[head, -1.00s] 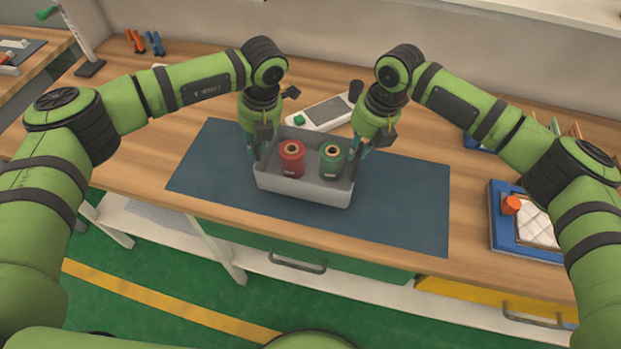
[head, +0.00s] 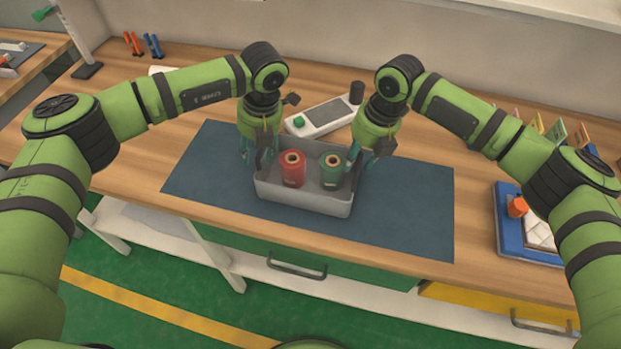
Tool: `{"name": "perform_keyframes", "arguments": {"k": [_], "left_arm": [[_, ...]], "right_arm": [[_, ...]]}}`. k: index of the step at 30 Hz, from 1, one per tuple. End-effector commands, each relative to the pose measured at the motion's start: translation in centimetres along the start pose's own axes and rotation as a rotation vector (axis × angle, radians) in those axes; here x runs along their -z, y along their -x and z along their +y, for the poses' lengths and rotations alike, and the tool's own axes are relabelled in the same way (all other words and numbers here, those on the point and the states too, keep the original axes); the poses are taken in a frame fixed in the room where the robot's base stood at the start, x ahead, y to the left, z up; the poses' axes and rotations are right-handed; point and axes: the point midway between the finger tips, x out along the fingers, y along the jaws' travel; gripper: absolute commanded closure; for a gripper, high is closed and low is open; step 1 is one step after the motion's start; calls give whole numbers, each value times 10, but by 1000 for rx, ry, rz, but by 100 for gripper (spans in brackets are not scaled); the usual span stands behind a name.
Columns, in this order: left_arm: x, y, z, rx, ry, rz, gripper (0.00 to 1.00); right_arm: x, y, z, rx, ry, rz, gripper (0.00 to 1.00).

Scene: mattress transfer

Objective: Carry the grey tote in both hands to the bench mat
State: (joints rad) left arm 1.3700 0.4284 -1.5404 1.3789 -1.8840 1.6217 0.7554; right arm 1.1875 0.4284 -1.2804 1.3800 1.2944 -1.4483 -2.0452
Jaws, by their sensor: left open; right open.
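The grey tote (head: 302,197) sits on the dark blue bench mat (head: 405,205), near the mat's middle. A red spool (head: 292,170) and a green spool (head: 331,172) stand upright inside it. My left gripper (head: 256,158) is open at the tote's left end. My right gripper (head: 364,160) is open at the tote's right end. The fingers are partly hidden, and I cannot tell whether they touch the tote walls.
A white device with a green button (head: 322,116) lies behind the mat. A blue tray (head: 508,225) with an orange-capped item and white pieces is on the right. Orange and blue tools (head: 153,45) stand at the back left. The mat is bare on both sides of the tote.

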Motion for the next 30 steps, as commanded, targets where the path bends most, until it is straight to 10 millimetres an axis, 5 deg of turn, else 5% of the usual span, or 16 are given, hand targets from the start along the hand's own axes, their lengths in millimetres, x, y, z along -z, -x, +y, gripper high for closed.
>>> {"name": "perform_keyframes", "arguments": {"k": [15,23,30], "left_arm": [[0,99,0,-2,1,-2,58],[1,111,0,-2,1,0,58],[1,111,1,-2,1,0,58]], "right_arm": [[1,0,1,-2,2,1,57],[0,11,2,-5,1,-2,57],[0,59,1,-6,2,-3,57]]}}
